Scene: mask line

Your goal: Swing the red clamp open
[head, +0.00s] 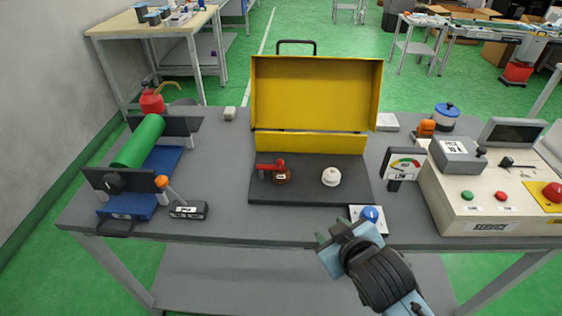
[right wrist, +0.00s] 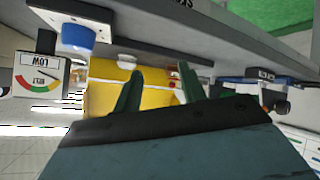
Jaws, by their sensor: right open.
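The red clamp (head: 271,166) is a red handle lying to the left from a round brown-red base on the dark mat (head: 310,190), in front of the open yellow box (head: 316,95). My right gripper (head: 333,231) is at the table's front edge, to the right of and nearer than the clamp, and apart from it. In the right wrist view its two green fingers (right wrist: 158,88) are spread with nothing between them touching. The yellow box (right wrist: 105,90) shows beyond them, upside down; some red shows by the right finger, too small to name surely. My left gripper is not in view.
A white round knob (head: 331,176) stands right of the clamp. A blue button (head: 370,213) sits close beside my right gripper, with a LOW gauge (head: 404,165) behind it. A control console (head: 490,200) fills the right. A green roller (head: 138,141) stands at the left.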

